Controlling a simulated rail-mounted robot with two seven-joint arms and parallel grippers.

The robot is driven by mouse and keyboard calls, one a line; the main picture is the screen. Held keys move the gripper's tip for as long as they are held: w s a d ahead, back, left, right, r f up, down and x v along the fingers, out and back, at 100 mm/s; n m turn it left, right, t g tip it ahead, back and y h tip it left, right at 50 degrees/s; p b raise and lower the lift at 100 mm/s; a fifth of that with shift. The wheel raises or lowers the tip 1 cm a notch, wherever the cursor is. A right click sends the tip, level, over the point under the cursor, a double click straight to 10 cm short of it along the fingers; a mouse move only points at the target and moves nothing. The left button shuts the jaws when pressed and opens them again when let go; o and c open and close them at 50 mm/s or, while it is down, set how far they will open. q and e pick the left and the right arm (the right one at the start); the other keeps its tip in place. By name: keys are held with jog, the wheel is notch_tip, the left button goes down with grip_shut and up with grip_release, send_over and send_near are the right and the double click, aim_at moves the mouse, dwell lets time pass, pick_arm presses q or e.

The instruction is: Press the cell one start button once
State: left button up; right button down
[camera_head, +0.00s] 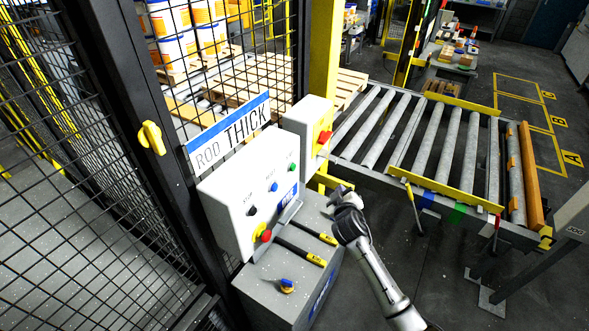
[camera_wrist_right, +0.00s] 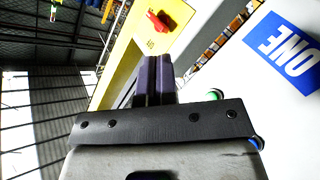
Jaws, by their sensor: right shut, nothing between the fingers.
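The grey control box (camera_head: 236,200) stands on a grey cabinet against the fence. Its sloped face carries a green button (camera_head: 292,167), a blue button (camera_head: 275,187), a black knob (camera_head: 250,211) and a red mushroom button (camera_head: 263,234) on yellow. Their small labels are hard to read. My right gripper (camera_head: 338,190) is shut and empty, to the right of the box face and apart from it. In the right wrist view its closed fingers (camera_wrist_right: 153,80) show beside the green button (camera_wrist_right: 214,95), the blue button (camera_wrist_right: 257,142) and the blue ONE plate (camera_wrist_right: 285,48). My left gripper is out of view.
A red switch (camera_head: 324,137) on a second grey box sits behind the control box. A roller conveyor (camera_head: 430,150) lies to the right, and mesh fence to the left.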

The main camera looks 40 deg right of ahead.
aim_at(292, 167)
jog(key=shift+w+a+r+n+t+y, duration=0.5)
jog(key=shift+w+a+r+n+t, duration=0.25)
jog(key=shift+n+t, duration=0.4)
jog(key=shift+w+a+r+n+t+y, duration=0.55)
jog(key=shift+a+r+n+t, duration=0.25)
jog(key=shift+t, duration=0.55)
jog(key=shift+d, duration=0.15)
jog(key=w+a+b, duration=0.3)
jog(key=w+b, duration=0.1)
jog(key=w, duration=0.4)
jog(key=shift+w, duration=0.2)
jog(key=shift+h, duration=0.25)
